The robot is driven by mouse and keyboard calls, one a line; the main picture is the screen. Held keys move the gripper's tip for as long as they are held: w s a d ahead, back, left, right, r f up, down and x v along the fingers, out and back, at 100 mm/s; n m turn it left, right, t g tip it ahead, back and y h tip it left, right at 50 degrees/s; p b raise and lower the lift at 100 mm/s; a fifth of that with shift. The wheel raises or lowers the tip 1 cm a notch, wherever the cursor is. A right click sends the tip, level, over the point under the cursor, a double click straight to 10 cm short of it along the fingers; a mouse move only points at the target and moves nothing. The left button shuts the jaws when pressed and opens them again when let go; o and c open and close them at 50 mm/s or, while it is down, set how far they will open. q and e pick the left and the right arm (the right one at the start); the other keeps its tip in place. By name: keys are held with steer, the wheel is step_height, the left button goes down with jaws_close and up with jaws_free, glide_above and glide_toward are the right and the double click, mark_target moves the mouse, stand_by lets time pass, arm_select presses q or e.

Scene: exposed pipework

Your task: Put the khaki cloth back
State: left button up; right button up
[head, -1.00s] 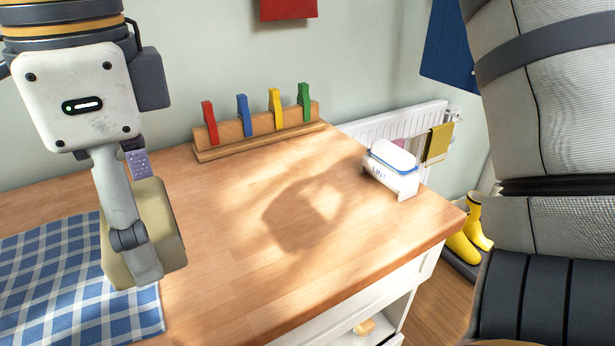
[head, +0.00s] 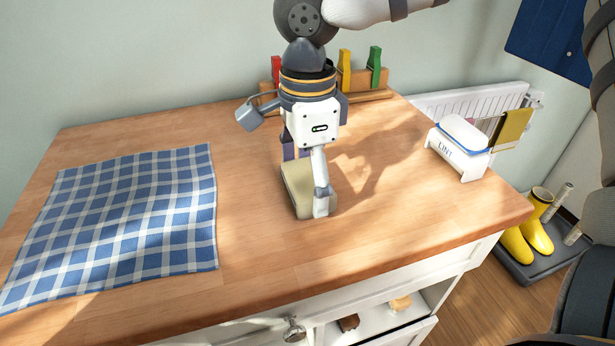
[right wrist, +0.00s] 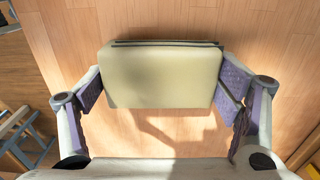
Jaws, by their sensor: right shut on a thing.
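The khaki cloth (head: 296,187) is a thick, pale, block-like folded pad. My right gripper (head: 308,182) is shut on it, with one finger at each end. In the right wrist view the cloth (right wrist: 163,75) spans between the purple finger pads, with a dark edge along its far side. It is low over the wooden countertop (head: 255,240), right of the checked cloth; I cannot tell whether it touches the wood. My left gripper is not in view.
A blue checked cloth (head: 120,225) lies flat at left. A peg rack (head: 375,92) stands at the back. A white LINT box (head: 460,145) stands near the right edge. The front middle is clear.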

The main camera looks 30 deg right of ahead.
mark_target(308, 178)
steer(key=shift+f, duration=0.25)
steer(key=o, duration=1)
steer(key=shift+c, duration=0.2)
step_height(308, 178, up, 12)
steer(key=shift+r, duration=0.15)
steer(key=shift+s, duration=0.1)
